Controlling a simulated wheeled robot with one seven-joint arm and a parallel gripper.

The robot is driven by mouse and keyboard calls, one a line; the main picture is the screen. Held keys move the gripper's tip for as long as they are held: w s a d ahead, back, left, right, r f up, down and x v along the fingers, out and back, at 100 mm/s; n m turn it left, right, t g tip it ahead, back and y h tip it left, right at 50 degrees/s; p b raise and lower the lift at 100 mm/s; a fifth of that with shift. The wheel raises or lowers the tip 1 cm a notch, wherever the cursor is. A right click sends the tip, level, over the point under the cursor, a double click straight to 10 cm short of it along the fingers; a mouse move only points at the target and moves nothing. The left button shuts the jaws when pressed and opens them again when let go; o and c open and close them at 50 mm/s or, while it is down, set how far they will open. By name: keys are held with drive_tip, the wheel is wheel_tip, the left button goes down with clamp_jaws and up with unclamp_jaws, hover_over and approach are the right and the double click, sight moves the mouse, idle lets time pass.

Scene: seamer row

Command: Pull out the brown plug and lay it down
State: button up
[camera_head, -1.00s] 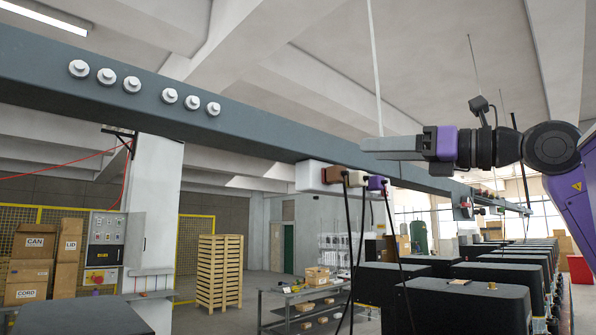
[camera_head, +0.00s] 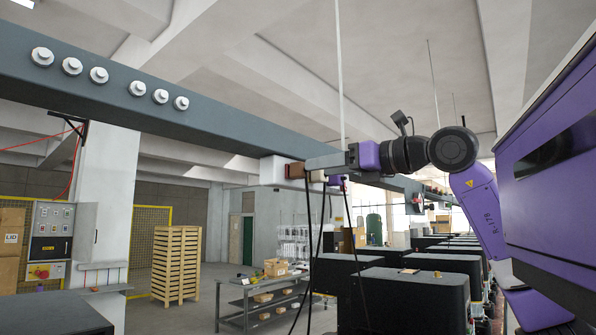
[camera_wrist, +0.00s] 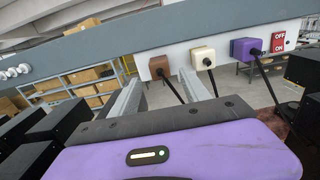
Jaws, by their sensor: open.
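The brown plug (camera_head: 294,171) sits in a white socket strip (camera_head: 271,170) under the overhead beam, its black cord hanging down. In the wrist view the brown plug (camera_wrist: 160,66) shows ahead, between the two fingers and a little beyond their tips. My gripper (camera_head: 312,161) is open and empty; its fingers also show in the wrist view (camera_wrist: 162,80). In the head view the fingers overlap the area just right of the brown plug. A cream plug (camera_wrist: 203,57) and a purple plug (camera_wrist: 245,48) sit to its right in the same strip.
A red on/off switch (camera_wrist: 278,41) is at the strip's right end. The grey beam (camera_head: 150,108) runs above. Black machine boxes (camera_head: 410,296) stand below right. A grey workbench (camera_head: 262,300) with small items stands below. Black cords hang under the strip.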

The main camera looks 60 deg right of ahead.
sight(302, 178)
drive_tip(key=shift+p+x, duration=0.45)
drive_tip(key=shift+x, duration=3.1)
drive_tip(key=shift+b, duration=0.45)
drive_tip(key=shift+c, duration=0.2)
clamp_jaws()
drive_tip(key=shift+s, duration=0.2)
drive_tip(key=shift+b+v, duration=0.95)
drive_tip(key=shift+v, duration=1.85)
drive_tip(key=shift+a, duration=0.1)
